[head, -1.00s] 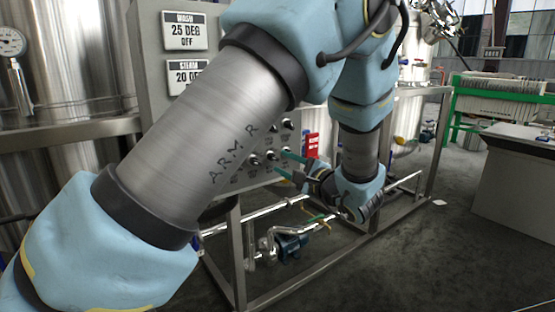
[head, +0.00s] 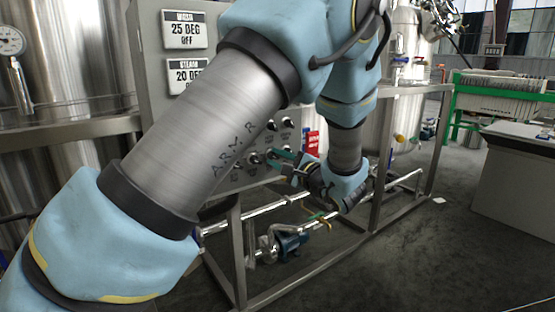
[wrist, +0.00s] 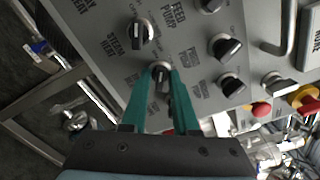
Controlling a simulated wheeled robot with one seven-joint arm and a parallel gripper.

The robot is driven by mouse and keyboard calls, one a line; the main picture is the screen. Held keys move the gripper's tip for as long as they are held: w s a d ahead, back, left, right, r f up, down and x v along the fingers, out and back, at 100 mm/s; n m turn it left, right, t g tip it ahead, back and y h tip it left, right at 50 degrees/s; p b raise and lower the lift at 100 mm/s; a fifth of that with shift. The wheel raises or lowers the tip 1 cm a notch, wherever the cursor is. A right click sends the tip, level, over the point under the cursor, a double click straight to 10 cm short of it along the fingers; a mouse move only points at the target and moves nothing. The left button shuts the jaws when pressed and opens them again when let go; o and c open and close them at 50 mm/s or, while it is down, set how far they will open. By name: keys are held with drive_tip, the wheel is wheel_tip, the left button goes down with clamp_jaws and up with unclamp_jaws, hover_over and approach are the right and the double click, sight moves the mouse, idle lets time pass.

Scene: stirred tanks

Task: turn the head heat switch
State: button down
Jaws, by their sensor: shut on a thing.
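A row of small dark rotary knobs sits on the grey control panel (head: 150,60), partly hidden behind my arm in the head view. In the wrist view, my gripper (wrist: 162,72) has its two green fingers closed around one knob (wrist: 160,76), with one finger on each side. The label beside this knob is too small and tilted to read surely as head heat. Another knob (wrist: 140,32) stands above left, by a label that looks like steam heat. In the head view my gripper (head: 276,158) is at the panel's lower right part.
Two displays (head: 184,30) hang upper left. A metal frame with pipes and a blue pump (head: 291,242) stands below. Floor at right is open.

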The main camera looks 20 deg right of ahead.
drive_tip(key=shift+r+m+p, duration=0.1)
drive_tip(key=shift+m+p, duration=0.25)
drive_tip(key=shift+m, duration=0.05)
drive_tip(key=m+p, duration=0.3)
drive_tip(key=shift+m+p, duration=1.4)
drive_tip(key=shift+m, duration=0.6)
drive_tip(key=c, duration=0.9)
unclamp_jaws()
drive_tip(key=s, duration=0.3)
drive_tip(key=s+d+b, duration=0.1)
drive_tip(key=s, duration=0.3)
drive_tip(key=s+d, duration=0.1)
drive_tip(key=s, duration=0.2)
drive_tip(key=shift+s, duration=0.35)
